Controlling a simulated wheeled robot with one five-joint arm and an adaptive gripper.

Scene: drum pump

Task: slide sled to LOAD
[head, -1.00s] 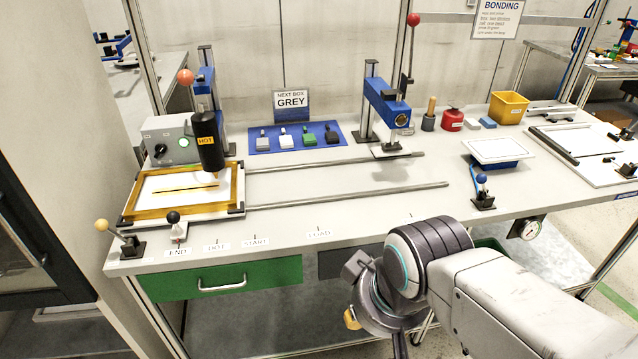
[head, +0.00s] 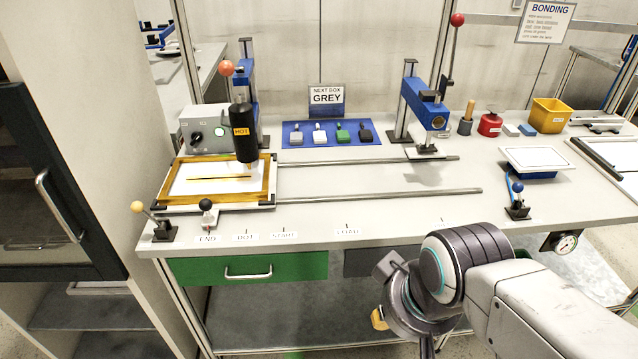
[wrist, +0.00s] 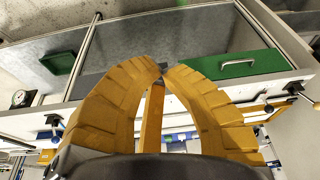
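The sled (head: 265,190), a gold-rimmed frame around a white panel, sits at the left end of two rails, above the END and DOT labels. A black knob (head: 206,204) stands at its front left corner, near the END label. The LOAD label (head: 347,231) is farther right on the bench's front edge. A black cylinder marked HOT (head: 243,133) hangs over the sled. My gripper (wrist: 164,70) is empty, its yellow fingertips together in the wrist view. In the head view it is low in front of the bench, right of LOAD, mostly hidden by my arm.
The rails (head: 380,194) run clear rightward toward a blue press (head: 425,105). A yellow-knobbed lever (head: 155,222) stands at the front left corner, and a blue-knobbed lever (head: 517,200) at the front right. A green drawer (head: 290,268) is under the bench.

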